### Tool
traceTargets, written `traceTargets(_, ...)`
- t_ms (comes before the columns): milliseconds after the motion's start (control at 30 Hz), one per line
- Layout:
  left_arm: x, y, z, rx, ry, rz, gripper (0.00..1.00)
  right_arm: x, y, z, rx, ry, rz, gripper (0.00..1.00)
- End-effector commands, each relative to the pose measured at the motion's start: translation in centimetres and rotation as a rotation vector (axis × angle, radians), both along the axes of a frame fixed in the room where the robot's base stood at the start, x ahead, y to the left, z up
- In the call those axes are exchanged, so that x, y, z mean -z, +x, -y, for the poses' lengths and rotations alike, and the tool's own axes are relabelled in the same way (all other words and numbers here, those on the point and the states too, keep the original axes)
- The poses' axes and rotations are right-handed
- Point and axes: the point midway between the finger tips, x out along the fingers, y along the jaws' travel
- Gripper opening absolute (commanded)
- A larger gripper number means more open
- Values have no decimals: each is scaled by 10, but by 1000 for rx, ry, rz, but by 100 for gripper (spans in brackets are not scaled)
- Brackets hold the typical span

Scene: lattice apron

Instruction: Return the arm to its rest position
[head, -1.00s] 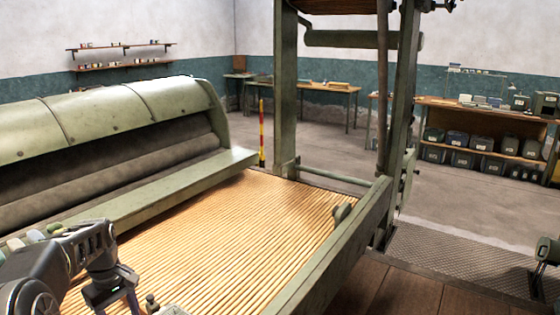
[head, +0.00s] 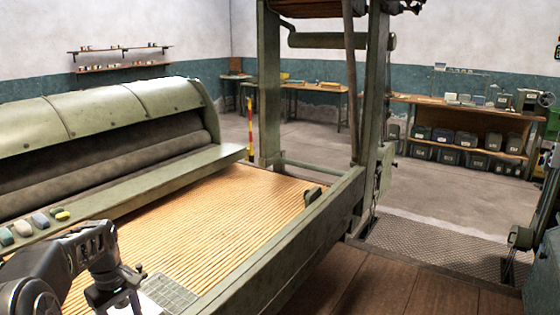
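My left arm comes in at the lower left. Its dark gripper (head: 120,301) points down over the near end of the ribbed tan slat bed (head: 215,215). The lower picture edge hides the fingertips, so I cannot tell whether it is open or shut, or whether it holds anything. My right gripper is not in view.
A green hooded machine (head: 110,115) with a roller flanks the bed. Several coloured blocks (head: 40,220) lie on its ledge. A grey gridded plate (head: 168,292) is close to my gripper. A green upright frame (head: 377,120) stands right of the bed. Open floor (head: 430,195) lies beyond.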

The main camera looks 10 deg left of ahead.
Motion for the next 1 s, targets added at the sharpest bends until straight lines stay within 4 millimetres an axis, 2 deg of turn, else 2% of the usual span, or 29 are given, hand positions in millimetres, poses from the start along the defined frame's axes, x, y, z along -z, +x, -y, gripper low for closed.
traceTargets(367, 74, 6, 39, 132, -31, 10, 58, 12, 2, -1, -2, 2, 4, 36)
traceTargets(567, 140, 2, 79, 252, -64, 27, 58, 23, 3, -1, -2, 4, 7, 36)
traceTargets(667, 184, -6, 109, 331, -89, 39, 58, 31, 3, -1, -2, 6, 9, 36)
traceTargets(767, 240, -27, 151, 435, -126, 53, 58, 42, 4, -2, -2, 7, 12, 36)
traceTargets(800, 264, -38, 170, 481, -142, 64, 58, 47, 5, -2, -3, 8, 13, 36)
traceTargets(867, 299, -60, 202, 553, -170, 79, 58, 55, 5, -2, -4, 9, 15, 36)
traceTargets(900, 319, -76, 222, 599, -188, 93, 58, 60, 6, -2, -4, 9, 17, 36)
traceTargets(967, 347, -103, 253, 669, -214, 112, 58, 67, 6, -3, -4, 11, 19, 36)
traceTargets(1000, 362, -123, 272, 711, -232, 125, 58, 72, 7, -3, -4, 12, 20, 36)
